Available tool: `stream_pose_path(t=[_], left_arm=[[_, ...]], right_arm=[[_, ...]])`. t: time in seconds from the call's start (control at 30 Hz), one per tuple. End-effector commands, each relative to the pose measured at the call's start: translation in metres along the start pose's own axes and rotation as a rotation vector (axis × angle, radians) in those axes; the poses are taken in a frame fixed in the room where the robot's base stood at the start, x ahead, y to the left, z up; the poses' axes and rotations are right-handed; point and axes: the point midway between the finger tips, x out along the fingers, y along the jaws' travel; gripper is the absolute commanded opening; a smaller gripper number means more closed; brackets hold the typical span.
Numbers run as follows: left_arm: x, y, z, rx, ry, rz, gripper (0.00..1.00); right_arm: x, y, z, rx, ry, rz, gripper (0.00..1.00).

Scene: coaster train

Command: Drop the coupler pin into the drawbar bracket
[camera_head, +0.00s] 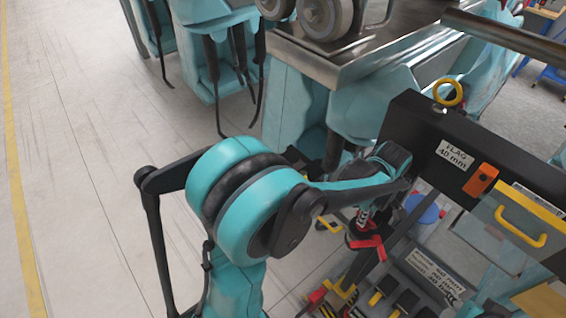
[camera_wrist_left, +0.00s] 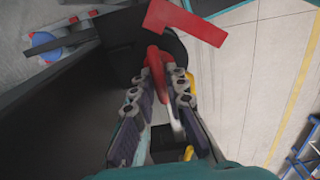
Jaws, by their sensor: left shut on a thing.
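My left gripper (camera_head: 363,218) reaches in beside a black beam, small and partly covered by its own wrist. In the left wrist view, its two dark fingers (camera_wrist_left: 158,92) are shut on a red part (camera_wrist_left: 154,66), which I take to be the coupler pin's handle. A pale shaft shows between the fingers. A black round piece and a red angled bar (camera_wrist_left: 185,20) lie just beyond the fingertips. In the head view, red pieces (camera_head: 368,246) show below the gripper. I cannot make out the drawbar bracket with certainty. My right gripper is not in view.
The black beam (camera_head: 425,130) carries a "FLAG 40 mm" label, an orange block (camera_head: 481,180) and a yellow ring (camera_head: 448,92). Open floor (camera_head: 90,170) lies left.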

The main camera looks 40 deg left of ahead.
Motion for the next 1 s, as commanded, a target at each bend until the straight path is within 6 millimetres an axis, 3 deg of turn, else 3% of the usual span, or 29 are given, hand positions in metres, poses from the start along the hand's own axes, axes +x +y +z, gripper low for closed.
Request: stream_pose_path(t=[0.17,0.2,0.27,0.3,0.67,0.77,1.0], left_arm=[[-0.001,0.0,0.0,0.0,0.0,0.0,0.0],[-0.001,0.0,0.0,0.0,0.0,0.0,0.18],[-0.001,0.0,0.0,0.0,0.0,0.0,0.34],[-0.001,0.0,0.0,0.0,0.0,0.0,0.37],[-0.006,0.0,0.0,0.0,0.0,0.0,0.37],[-0.019,0.0,0.0,0.0,0.0,0.0,0.37],[-0.072,0.0,0.0,0.0,0.0,0.0,0.37]], right_arm=[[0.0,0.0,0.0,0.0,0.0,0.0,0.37],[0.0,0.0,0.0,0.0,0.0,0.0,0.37],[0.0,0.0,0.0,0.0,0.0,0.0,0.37],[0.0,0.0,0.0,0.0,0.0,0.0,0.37],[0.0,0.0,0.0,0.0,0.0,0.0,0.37],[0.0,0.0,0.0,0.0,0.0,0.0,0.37],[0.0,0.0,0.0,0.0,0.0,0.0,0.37]])
